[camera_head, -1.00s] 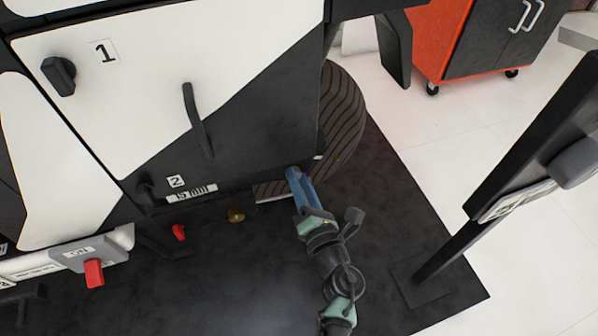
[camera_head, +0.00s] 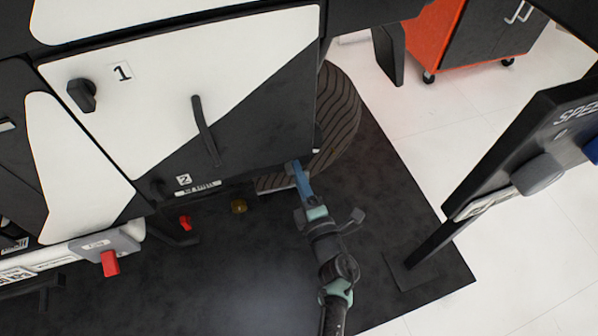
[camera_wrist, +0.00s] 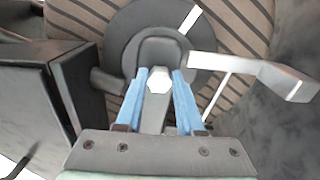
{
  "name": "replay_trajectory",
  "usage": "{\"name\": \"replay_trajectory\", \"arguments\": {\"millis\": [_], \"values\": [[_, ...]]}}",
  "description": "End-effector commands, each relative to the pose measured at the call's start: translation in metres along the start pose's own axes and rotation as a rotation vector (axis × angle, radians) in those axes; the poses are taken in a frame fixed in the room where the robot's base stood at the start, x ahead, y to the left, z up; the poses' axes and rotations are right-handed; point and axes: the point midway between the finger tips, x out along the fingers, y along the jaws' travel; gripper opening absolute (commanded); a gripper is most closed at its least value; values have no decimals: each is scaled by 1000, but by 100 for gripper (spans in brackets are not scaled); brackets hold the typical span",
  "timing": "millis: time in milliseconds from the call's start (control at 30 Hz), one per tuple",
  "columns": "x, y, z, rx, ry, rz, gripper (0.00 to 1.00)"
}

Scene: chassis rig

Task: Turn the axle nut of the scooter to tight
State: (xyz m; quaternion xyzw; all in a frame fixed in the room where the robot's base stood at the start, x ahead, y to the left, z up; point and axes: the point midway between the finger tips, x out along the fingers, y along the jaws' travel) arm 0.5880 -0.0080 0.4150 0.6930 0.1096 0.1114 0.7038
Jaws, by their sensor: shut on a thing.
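In the wrist view, the axle nut (camera_wrist: 159,77) is a pale hexagonal head at the wheel's dark hub (camera_wrist: 122,35), with a grey bar running from it towards me. My gripper (camera_wrist: 159,86) has its blue fingers on both sides of that bar and is shut on it, the tips by the hexagon. In the head view my gripper (camera_head: 292,166) reaches the lower side of the wheel (camera_head: 340,120), and the nut is hidden there. Two pale lines lie on the wheel around the hub, one at the upper right and one at the lower right.
A pale arm-like bracket (camera_wrist: 260,74) juts out right of the nut. A dark box-shaped part (camera_wrist: 30,100) is close on the left. In the head view, the black-and-white body panel (camera_head: 250,100) overhangs the wheel, and a dark stand (camera_head: 520,150) is at the right.

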Motion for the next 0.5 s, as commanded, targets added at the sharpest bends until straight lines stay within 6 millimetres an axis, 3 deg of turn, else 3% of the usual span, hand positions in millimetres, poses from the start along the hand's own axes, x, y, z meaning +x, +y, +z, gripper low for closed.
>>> {"name": "replay_trajectory", "arguments": {"millis": [500], "values": [[-1,-1,-1,35,1,-1,0]]}}
